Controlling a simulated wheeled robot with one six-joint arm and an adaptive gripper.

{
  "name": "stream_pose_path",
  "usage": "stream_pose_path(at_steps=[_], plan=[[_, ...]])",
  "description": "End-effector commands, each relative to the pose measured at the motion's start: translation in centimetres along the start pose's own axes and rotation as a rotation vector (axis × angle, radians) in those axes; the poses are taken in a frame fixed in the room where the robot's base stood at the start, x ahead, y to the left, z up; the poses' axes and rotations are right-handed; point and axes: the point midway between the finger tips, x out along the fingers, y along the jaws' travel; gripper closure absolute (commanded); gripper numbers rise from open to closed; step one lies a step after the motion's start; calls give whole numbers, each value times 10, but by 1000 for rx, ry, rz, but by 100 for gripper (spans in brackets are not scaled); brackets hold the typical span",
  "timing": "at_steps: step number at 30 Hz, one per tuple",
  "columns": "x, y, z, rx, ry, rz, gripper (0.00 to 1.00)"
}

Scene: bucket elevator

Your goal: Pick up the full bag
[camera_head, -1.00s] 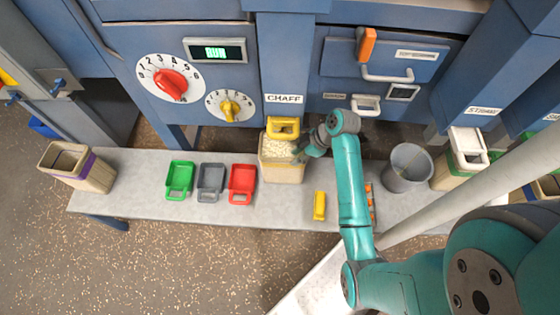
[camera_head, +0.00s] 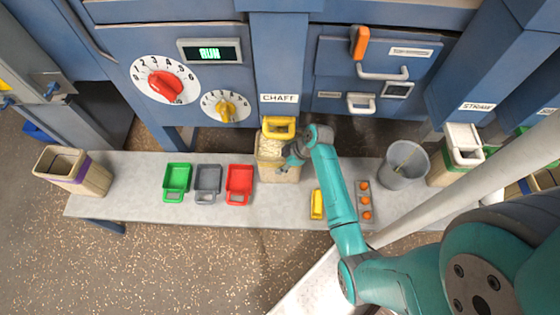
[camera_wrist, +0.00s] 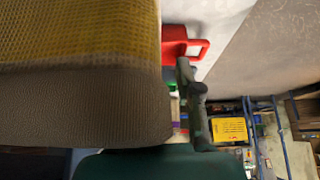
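The full bag (camera_head: 277,172) is beige and stands open on the bench under the CHAFF spout. Pale material shows at its top. A yellow clamp or handle (camera_head: 279,128) is at its back edge. My gripper (camera_head: 291,157) is at the bag's upper right side in the head view. In the wrist view the bag (camera_wrist: 80,105), with a yellow mesh band, fills the upper left at close range. One grey finger (camera_wrist: 195,105) shows beside its edge. The other finger is hidden, so I cannot tell whether the gripper is closed on the bag.
A yellow clip (camera_head: 317,204), orange buttons (camera_head: 365,200) and a grey bucket (camera_head: 404,165) are right. An empty-looking bag (camera_head: 74,170) stands far left. The display (camera_head: 209,51) reads RUN.

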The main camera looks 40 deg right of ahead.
Motion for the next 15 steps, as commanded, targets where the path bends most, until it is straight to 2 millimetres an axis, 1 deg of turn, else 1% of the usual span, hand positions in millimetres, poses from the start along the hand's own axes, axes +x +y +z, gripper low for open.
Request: stream_pose_path(at_steps=[12, 14, 15], plan=[[1, 0, 1, 0, 0, 0, 66], [1, 0, 1, 0, 0, 0, 81], [1, 0, 1, 0, 0, 0, 91]])
